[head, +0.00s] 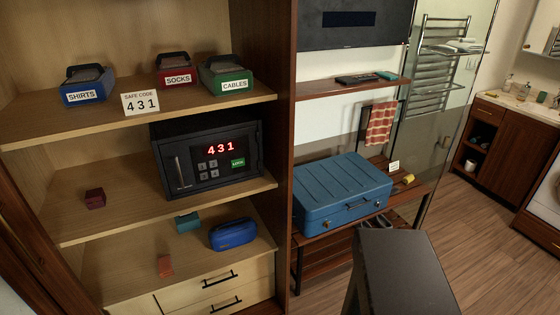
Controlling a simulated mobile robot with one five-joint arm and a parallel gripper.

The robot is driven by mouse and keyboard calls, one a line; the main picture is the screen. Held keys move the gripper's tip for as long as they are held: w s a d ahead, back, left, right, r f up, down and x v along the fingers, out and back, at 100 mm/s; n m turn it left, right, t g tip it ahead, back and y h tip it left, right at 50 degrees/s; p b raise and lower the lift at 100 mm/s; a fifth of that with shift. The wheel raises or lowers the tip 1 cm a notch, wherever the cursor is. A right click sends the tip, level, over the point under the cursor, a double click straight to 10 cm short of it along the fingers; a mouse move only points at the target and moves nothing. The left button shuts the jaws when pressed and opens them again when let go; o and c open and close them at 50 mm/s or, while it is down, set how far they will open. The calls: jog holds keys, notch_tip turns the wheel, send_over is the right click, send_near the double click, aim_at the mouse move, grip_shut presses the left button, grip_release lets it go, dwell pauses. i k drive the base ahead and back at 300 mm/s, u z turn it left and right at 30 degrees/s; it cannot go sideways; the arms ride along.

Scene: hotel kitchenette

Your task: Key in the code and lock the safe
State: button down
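The dark safe (184,205) stands on the middle shelf of the open wardrobe. Its front faces me and looks closed, with a vertical handle at its left side. Its red display (221,148) reads 431. Below the display are several small grey keys (207,171) and a green button (238,163), whose label is too small to read surely. A white card (141,104) on the shelf above reads "SAFE CODE 431". My gripper is not in view.
Labelled bins for shirts (84,95), socks (177,79) and cables (234,85) stand on the upper shelf. A dark red box (95,198) is left of the safe. A blue case (233,234) lies below. A blue suitcase (342,190) rests on the rack at right.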

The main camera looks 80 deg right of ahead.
aim_at(240, 162)
jog(key=z, duration=1.2)
jog(key=k, duration=0.65)
jog(key=i, duration=0.6)
jog(key=z, duration=0.05)
